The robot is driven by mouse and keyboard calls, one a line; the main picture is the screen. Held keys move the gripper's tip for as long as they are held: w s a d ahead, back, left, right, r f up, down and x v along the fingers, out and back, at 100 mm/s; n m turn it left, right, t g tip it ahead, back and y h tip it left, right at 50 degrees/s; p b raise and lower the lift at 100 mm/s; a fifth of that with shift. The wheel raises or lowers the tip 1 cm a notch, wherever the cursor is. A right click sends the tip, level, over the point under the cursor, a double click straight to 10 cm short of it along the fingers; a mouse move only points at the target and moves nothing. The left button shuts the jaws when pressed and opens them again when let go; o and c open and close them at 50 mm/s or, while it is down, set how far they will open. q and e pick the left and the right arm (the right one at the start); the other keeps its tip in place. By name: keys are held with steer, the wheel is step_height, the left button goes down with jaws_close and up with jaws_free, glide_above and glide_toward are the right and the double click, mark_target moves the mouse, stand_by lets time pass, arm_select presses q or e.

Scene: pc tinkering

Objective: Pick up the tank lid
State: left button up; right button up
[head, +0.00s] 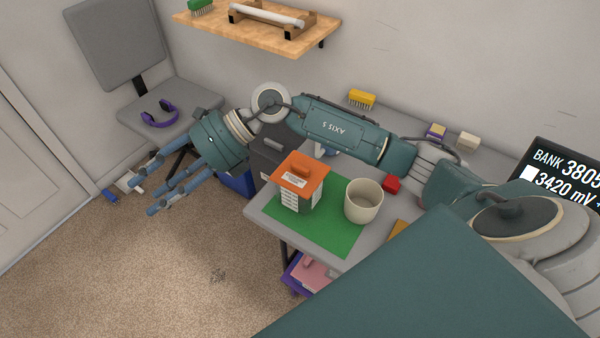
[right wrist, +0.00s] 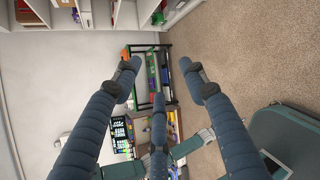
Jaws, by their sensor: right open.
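The tank lid (head: 302,170) is a flat orange square with a raised handle on top. It sits on a white-and-grey tank (head: 294,196) with printed labels, which stands on a green mat (head: 340,236) on the grey table. My right gripper (head: 135,198) is open and empty, well to the left of the tank and out past the table's edge, over the carpet. In the right wrist view its blue fingers (right wrist: 160,90) are spread with nothing between them; the lid cannot be made out there. My left gripper is not in view.
A cream cup (head: 363,202) stands on the mat right of the tank. My right forearm passes above the table's back. A grey chair (head: 160,122) with purple headphones (head: 160,114) stands at the back left. The carpet at left is mostly clear.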

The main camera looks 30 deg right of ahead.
steer(key=w+d+f+h, duration=0.2)
steer(key=d+f+h, duration=0.25)
steer(key=d, duration=0.45)
steer(key=g+h, duration=0.2)
steer(key=h, duration=0.7)
glide_above(297, 166)
steer(key=shift+m+y, duration=0.25)
steer(key=shift+m, duration=0.15)
steer(key=f, duration=0.1)
steer(key=f+p, duration=0.1)
steer(key=f, duration=0.3)
steer(key=shift+w+d, duration=0.3)
steer(key=f+p, duration=0.1)
steer(key=f, duration=0.2)
steer(key=f+p, duration=0.1)
steer(key=shift+s+a+f+p, duration=0.3)
steer(key=shift+s+a+f, duration=0.05)
steer(key=shift+s, duration=0.05)
steer(key=shift+w+f, duration=0.1)
steer(key=shift+f, duration=0.45)
jaws_close()
